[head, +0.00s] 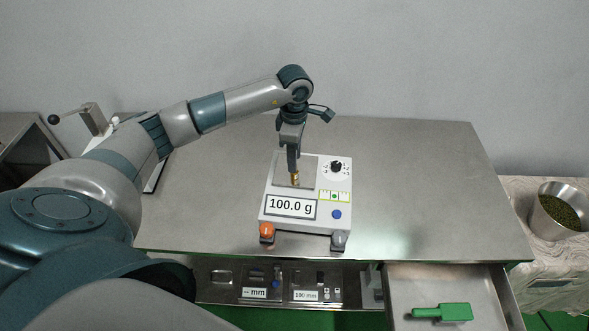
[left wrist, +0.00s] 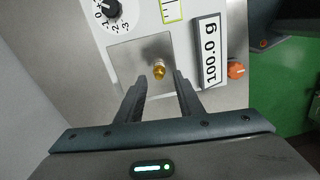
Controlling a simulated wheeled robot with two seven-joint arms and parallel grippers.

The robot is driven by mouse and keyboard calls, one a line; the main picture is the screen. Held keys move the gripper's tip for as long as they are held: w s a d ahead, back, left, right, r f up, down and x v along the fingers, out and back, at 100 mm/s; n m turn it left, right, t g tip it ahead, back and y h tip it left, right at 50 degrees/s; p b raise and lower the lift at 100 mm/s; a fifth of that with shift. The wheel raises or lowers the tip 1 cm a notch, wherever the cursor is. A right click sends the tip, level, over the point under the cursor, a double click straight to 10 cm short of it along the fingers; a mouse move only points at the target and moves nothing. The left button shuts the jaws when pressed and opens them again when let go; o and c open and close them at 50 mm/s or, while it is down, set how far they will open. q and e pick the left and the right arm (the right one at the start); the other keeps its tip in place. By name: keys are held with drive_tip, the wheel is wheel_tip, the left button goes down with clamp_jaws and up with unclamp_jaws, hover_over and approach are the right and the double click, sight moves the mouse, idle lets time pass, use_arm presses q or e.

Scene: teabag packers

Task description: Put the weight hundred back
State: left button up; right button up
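The weight hundred is a small brass weight (head: 295,178) standing on the square metal pan of the white scale (head: 277,193). The scale's display reads 100.0 g. In the left wrist view the weight (left wrist: 159,69) stands on the pan (left wrist: 133,58), just beyond the fingertips. My left gripper (head: 293,170) points down over the pan; in the left wrist view its two fingers (left wrist: 160,78) are apart, with a gap around the line to the weight. The left gripper is open and empty. My right gripper is not in view.
The scale stands on a steel table (head: 420,190) with free room around it. Below the front edge are a drawer with cut-out slots (head: 225,293) and an open drawer (head: 408,292) holding a green tool (head: 452,312). A metal bowl (head: 537,222) of green bits stands at right.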

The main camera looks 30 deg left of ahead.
use_arm(q)
drive_tip(key=shift+w+f+p, duration=0.1)
drive_tip(key=shift+f+p, duration=0.4)
drive_tip(key=shift+f, duration=1)
clamp_jaws()
